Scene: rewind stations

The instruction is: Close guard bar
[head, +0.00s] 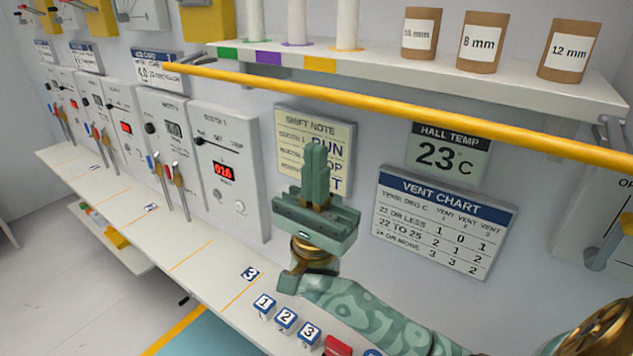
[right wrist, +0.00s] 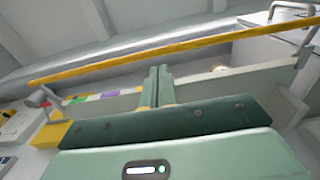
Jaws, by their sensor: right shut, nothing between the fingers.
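The guard bar (head: 400,106) is a long yellow rod slanting across the front of the white shelf in the head view. Its left end overlaps a blue-topped label there, and its right part passes a grey bracket at the picture's edge. In the right wrist view the bar (right wrist: 170,58) crosses above my fingertips. My right gripper (head: 315,150) is shut and empty, fingers pointing up. In the head view its tips are below the bar, with a gap between. Whether the bar's left end touches its grey holder (right wrist: 40,97) I cannot tell. My left gripper is not in view.
The shelf (head: 530,88) carries several brown labelled containers and white spools. A vent chart (head: 440,222) and a shift note (head: 290,125) hang behind my right gripper. Numbered blocks (head: 286,318) stand on the white ledge below. Control panels (head: 228,165) line the left wall.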

